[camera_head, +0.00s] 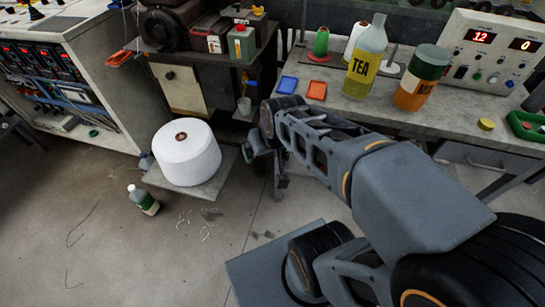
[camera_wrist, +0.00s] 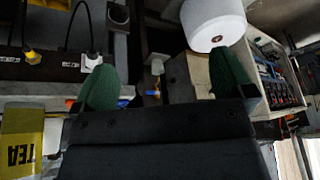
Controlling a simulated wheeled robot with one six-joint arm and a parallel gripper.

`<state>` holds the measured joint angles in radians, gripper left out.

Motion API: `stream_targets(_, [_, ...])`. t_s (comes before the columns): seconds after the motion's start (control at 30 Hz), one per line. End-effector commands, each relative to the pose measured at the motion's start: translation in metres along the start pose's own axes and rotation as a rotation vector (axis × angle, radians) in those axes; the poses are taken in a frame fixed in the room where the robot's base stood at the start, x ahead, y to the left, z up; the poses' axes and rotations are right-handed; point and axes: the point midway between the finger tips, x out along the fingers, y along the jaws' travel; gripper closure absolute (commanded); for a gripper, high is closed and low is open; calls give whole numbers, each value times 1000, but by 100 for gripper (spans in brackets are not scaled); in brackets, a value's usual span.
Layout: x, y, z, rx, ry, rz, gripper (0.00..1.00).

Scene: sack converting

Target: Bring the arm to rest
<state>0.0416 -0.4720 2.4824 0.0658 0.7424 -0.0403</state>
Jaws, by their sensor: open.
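My arm reaches from the lower right of the head view toward the middle, ahead of the bench. My gripper (camera_head: 264,168) is at its far end, low beside the bench and right of a large white thread cone. In the wrist view, my gripper (camera_wrist: 165,82) shows two green-padded fingers spread wide apart. Nothing is held between them. The fingers are partly hidden by the arm in the head view.
The white cone (camera_head: 187,155) stands on a low platform (camera_head: 205,190). A bottle (camera_head: 144,200) lies tilted on the floor. Floor at lower left is mostly clear.

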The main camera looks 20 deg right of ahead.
Motion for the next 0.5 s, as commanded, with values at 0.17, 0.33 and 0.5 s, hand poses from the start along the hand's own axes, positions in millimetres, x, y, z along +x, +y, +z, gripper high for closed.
stream_targets(0.17, [-8, 0, 26, -32, -115, 30, 0])
stream_targets(0.33, [-9, 1, 31, -35, -138, 39, 0])
stream_targets(0.5, [-9, 1, 31, -35, -137, 38, 0])
